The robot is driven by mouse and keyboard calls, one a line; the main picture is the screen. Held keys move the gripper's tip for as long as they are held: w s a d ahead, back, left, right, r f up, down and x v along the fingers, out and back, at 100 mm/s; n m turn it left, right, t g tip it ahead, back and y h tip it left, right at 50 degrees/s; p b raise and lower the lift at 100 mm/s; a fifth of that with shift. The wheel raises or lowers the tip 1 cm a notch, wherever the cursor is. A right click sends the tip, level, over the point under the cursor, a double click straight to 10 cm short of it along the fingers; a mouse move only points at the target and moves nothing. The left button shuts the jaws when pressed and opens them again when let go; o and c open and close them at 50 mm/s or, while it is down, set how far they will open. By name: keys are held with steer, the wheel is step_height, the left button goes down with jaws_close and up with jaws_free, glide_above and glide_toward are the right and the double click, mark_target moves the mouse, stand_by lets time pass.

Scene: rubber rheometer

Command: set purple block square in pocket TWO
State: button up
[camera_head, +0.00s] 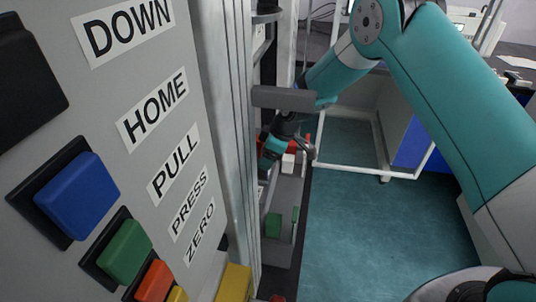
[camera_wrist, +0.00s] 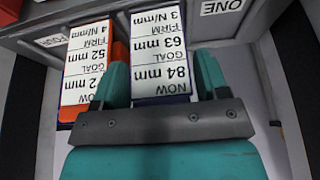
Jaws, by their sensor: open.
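In the wrist view, my gripper (camera_wrist: 162,72) is open, one teal finger on each side of a block with a white label (camera_wrist: 160,50). The label reads upside down: now 84 mm, goal 63 mm, firm 3 N/mm. A thin blue-purple edge shows at the block's near end, so it may be the purple block. I cannot tell if the fingers touch it. Pocket TWO's sign is not readable in either view. In the head view, my gripper (camera_head: 284,150) is low beside a small white-topped piece, and its fingers are too small to judge.
Signs FOUR (camera_wrist: 52,40) and ONE (camera_wrist: 222,6) mark the grey rack. The head view shows a grey button panel (camera_head: 120,170), a green part (camera_head: 273,225) and open floor at right.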

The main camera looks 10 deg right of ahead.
steer(key=v, duration=1.2)
steer(key=shift+s, duration=0.1)
